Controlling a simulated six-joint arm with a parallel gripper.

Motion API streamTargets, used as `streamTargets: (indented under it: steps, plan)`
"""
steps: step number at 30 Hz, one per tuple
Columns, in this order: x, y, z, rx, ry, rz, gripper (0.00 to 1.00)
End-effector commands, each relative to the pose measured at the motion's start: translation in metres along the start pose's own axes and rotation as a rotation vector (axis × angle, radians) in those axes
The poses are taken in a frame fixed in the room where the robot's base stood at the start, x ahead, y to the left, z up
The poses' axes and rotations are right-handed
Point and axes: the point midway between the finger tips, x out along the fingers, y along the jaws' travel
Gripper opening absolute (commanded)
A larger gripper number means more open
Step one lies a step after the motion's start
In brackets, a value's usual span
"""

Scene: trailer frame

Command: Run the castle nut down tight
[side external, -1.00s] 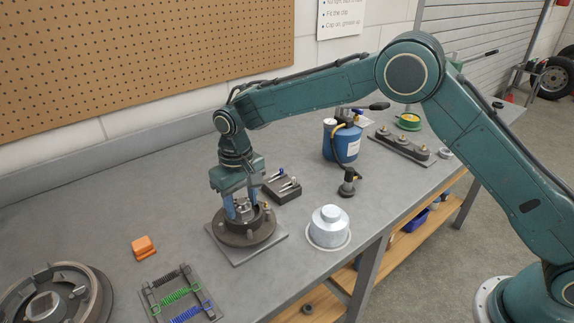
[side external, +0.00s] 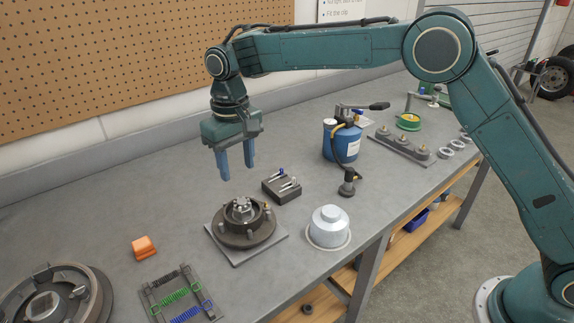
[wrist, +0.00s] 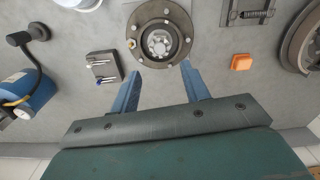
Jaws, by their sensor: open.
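The castle nut (side external: 241,206) is a silvery notched nut at the centre of the dark round hub (side external: 262,231), which has several studs and sits on a square grey plate (side external: 237,258). In the wrist view the nut (wrist: 159,43) shows at the hub's middle. My gripper (side external: 235,175) is open and empty, with blue fingers pointing down. It is raised well above the hub, apart from the nut. In the wrist view the gripper's fingertips (wrist: 161,72) are spread apart near the hub's lower edge. How far down the nut sits is too small to tell.
A dark block with small pins (side external: 281,186) stands behind the hub. A silver cap (side external: 328,227) is to its right, and a blue canister (side external: 341,143) with a hose is behind. An orange block (side external: 143,247) and a spring rack (side external: 180,300) lie at left. Bare bench lies around them.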

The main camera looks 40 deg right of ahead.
Motion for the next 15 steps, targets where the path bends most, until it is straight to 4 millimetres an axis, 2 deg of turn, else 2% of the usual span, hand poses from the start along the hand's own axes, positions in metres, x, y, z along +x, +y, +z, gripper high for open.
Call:
streamTargets:
  steps: [6, 15]
  plan:
    - [-0.025, 0.000, 0.000, 0.000, 0.001, 0.000, 0.46]
    - [-0.033, 0.000, 0.000, 0.001, -0.001, 0.000, 0.46]
